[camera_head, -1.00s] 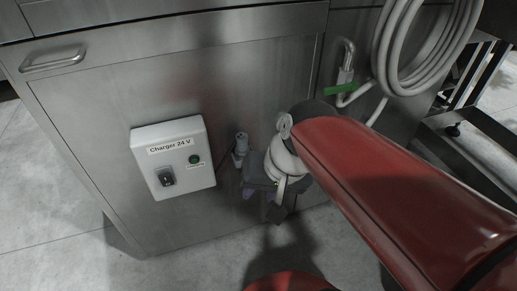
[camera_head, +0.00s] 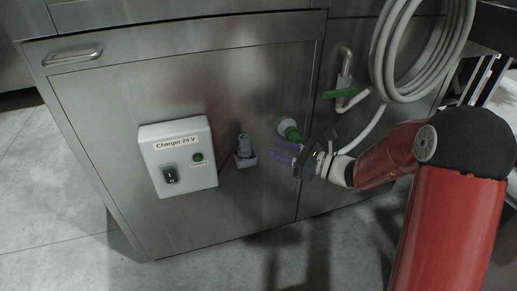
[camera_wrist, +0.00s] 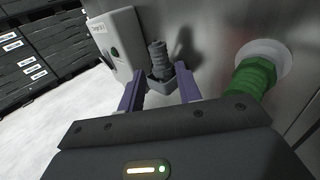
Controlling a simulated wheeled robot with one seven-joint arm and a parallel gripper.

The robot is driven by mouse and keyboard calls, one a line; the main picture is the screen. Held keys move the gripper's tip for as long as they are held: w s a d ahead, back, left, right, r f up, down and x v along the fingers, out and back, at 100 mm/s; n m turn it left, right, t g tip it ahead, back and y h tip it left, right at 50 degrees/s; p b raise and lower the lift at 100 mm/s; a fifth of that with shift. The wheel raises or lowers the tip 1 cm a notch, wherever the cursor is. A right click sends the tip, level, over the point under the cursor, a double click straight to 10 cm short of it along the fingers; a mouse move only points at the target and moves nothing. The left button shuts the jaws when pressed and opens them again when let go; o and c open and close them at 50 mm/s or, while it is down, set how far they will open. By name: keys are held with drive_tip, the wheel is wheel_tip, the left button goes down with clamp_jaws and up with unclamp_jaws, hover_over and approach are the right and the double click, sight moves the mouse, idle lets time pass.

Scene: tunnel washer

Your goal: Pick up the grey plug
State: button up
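The grey plug (camera_head: 244,145) stands upright in a small grey holder (camera_head: 246,161) on the steel cabinet front, right of the charger box. In the wrist view the plug (camera_wrist: 157,57) and its holder (camera_wrist: 161,82) show ahead of my gripper, in line with the gap between the fingers. My gripper (camera_head: 280,152) is to the right of the plug, its purple fingers pointing left at it. In the wrist view the two fingers (camera_wrist: 160,92) are spread apart with nothing held between them. The fingertips appear short of the plug.
A white charger box (camera_head: 178,157) labelled "Charger 24 V" is left of the plug. A green fitting (camera_head: 291,133) sticks out of the cabinet close to my gripper. A green-handled valve (camera_head: 341,92) and a coiled hose (camera_head: 421,50) are at upper right.

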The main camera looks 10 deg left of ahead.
sight(249, 138)
drive_tip(key=x, duration=0.5)
drive_tip(key=p+x, duration=0.1)
drive_tip(key=x, duration=0.5)
drive_tip(key=shift+s+a+r, duration=0.15)
drive_tip(key=shift+s+r, duration=0.05)
drive_tip(key=c, duration=0.6)
drive_tip(key=shift+c, duration=0.3)
drive_tip(key=shift+s+r, duration=0.25)
drive_tip(key=shift+r, duration=0.2)
wheel_tip(249, 138, up, 7)
drive_tip(key=shift+f, duration=0.2)
drive_tip(key=s+d+b, duration=0.1)
drive_tip(key=s+d, duration=0.4)
drive_tip(key=s, duration=0.3)
drive_tip(key=s+d, duration=0.5)
drive_tip(key=s, duration=0.3)
drive_tip(key=shift+s+d+f+b, duration=0.25)
drive_tip(key=shift+s+d+b, duration=0.05)
drive_tip(key=shift+b, duration=0.05)
